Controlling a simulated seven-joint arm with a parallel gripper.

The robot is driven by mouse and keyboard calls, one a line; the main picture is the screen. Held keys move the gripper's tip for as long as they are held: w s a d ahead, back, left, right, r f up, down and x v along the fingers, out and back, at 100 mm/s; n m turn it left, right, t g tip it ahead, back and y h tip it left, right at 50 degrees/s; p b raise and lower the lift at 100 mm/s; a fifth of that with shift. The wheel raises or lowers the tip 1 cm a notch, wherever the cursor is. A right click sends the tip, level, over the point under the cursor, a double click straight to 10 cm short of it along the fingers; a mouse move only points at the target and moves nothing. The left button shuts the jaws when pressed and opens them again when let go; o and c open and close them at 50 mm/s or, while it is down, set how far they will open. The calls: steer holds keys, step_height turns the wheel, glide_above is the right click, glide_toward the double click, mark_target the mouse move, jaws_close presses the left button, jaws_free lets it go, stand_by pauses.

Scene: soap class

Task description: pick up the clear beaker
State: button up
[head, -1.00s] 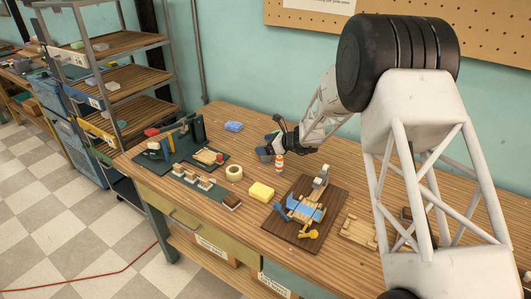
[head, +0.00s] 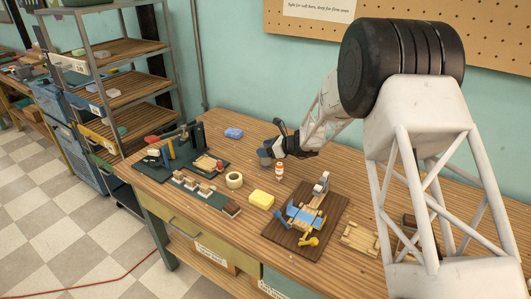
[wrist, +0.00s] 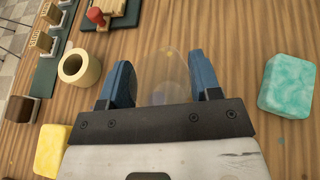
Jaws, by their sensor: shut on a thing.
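The clear beaker (wrist: 165,72) shows in the wrist view as a faint, see-through rounded shape between the two blue finger pads. My gripper (wrist: 166,80) is shut on it, with one pad on each side. In the head view, my gripper (head: 267,153) is over the back middle of the wooden bench, behind the orange-and-white bottle. The beaker cannot be made out clearly there, and its base and the gap to the bench are hard to tell.
A teal block (wrist: 287,85) lies right of the gripper; a tape roll (wrist: 80,67) and yellow block (wrist: 52,150) lie left. In the head view, an orange-and-white bottle (head: 280,172) stands just in front, and a dark board (head: 306,222) holds a wooden mechanism.

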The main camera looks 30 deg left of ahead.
step_height(320, 180, up, 8)
steer(key=shift+r, duration=0.25)
